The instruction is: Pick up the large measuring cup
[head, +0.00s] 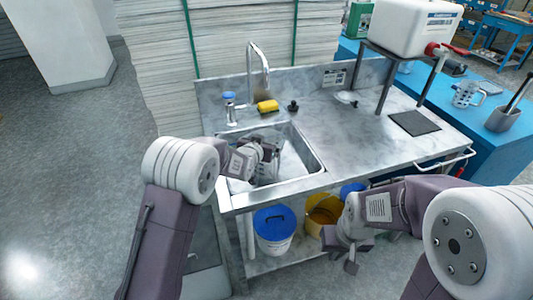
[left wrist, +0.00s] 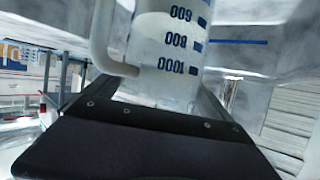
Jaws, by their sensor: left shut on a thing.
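The large measuring cup (left wrist: 165,45) fills the top middle of the left wrist view. It is whitish and translucent, with blue scale marks up to 1000 and a handle on the left; the numbers appear inverted there. My left gripper (left wrist: 160,97) is shut on it, a finger on each side. In the head view my left gripper (head: 266,163) is low in the sink basin and mostly hides the cup. My right gripper (head: 350,258) hangs in front of the counter, away from the cup; its finger gap is unclear.
The steel sink (head: 305,172) has a tall faucet (head: 262,65) and a yellow sponge (head: 267,106) behind it. A white canister (head: 413,25) stands on a raised stand at right. Another jug (head: 465,94) is on the blue table. Buckets (head: 274,232) stand below the counter.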

